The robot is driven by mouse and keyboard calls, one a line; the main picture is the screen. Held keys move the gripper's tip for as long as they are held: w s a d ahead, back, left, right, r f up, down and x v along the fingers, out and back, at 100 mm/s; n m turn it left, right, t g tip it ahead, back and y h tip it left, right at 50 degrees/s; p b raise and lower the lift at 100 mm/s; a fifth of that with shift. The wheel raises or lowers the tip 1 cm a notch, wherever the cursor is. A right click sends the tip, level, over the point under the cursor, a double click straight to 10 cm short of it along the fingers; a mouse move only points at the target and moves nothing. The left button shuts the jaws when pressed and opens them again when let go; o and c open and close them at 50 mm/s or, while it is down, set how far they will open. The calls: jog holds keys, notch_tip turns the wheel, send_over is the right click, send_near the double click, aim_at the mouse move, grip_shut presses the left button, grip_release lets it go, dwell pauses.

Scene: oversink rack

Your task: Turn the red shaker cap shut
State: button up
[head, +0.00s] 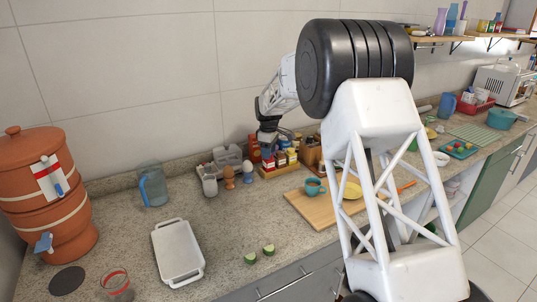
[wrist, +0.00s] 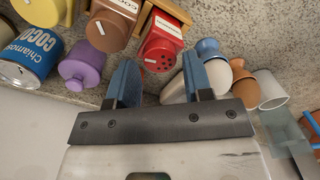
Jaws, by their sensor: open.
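The red shaker (wrist: 168,28) shows in the wrist view at the top centre, with a red cap (wrist: 158,54) that has several dark holes. In the head view a small red-topped container (head: 268,162), apparently this shaker, stands in the spice rack under my gripper. My gripper (wrist: 160,62) is open, with its two blue fingers apart. In the picture the cap lies between the fingertips; I cannot tell whether they touch it. In the head view my gripper (head: 271,143) points down over the left end of the rack, partly hiding the jars.

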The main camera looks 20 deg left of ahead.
jog(key=shift+f, duration=0.65)
jog(key=c, duration=0.7)
jog(key=shift+o, duration=0.2)
